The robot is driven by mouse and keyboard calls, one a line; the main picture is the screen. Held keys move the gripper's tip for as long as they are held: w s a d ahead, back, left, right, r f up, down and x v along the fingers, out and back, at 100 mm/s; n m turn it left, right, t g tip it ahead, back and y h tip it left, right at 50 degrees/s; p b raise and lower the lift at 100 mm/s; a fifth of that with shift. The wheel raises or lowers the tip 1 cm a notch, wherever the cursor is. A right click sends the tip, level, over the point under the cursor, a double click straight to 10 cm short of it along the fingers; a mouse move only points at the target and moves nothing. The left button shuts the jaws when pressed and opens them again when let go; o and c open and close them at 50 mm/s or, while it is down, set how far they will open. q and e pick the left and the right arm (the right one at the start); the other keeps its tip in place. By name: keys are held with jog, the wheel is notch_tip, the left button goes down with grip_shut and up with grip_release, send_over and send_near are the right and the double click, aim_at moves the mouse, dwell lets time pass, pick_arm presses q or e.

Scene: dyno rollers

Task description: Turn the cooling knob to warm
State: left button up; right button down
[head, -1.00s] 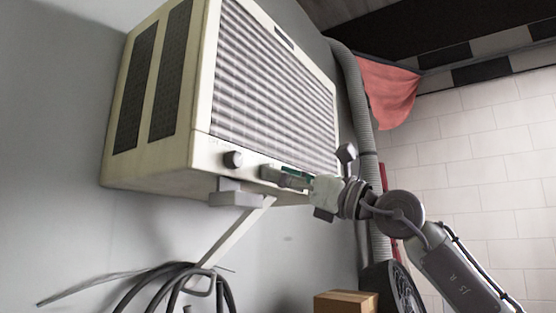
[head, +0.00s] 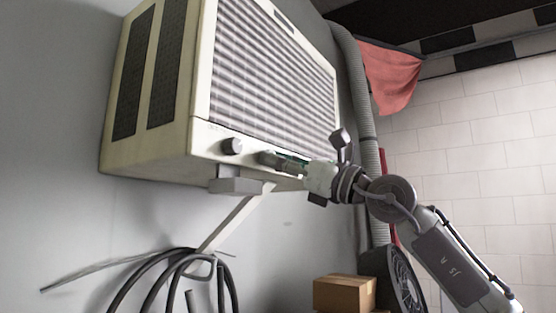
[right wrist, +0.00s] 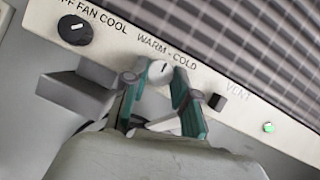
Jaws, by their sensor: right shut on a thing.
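The cooling knob (right wrist: 160,70) sits under the "WARM - COLD" label on the cream air conditioner's panel. In the right wrist view it is pale with a dark pointer mark and partly hidden by the fingers. My right gripper (right wrist: 158,98) has its two green-padded fingers on either side of the knob, shut on it. In the head view my right gripper (head: 285,163) reaches the panel from the right. The air conditioner (head: 200,160) is mounted on the grey wall. My left gripper is not in view.
A dark fan knob (right wrist: 74,29) lies left of the cooling knob, also seen in the head view (head: 232,146). A vent slider (right wrist: 217,101) and a green light (right wrist: 268,127) lie right. A wall bracket (head: 235,185), coiled cables (head: 165,278) and a cardboard box (head: 344,294) are below.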

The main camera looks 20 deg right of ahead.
jog(key=n+g+p, duration=0.1)
jog(key=n+g, duration=0.1)
jog(key=n, duration=0.4)
jog(key=n+g+p, duration=0.2)
jog(key=n+g, duration=0.1)
jog(key=n, duration=0.4)
jog(key=r+n+g+h+p, duration=0.1)
jog(key=n+g+p, duration=0.1)
jog(key=n, duration=0.5)
jog(key=shift+w+d, duration=0.15)
jog(key=shift+d, duration=0.05)
jog(key=shift+n, duration=0.4)
jog(key=c, duration=0.9)
grip_release()
jog(key=v, duration=1.2)
jog(key=shift+r, duration=0.25)
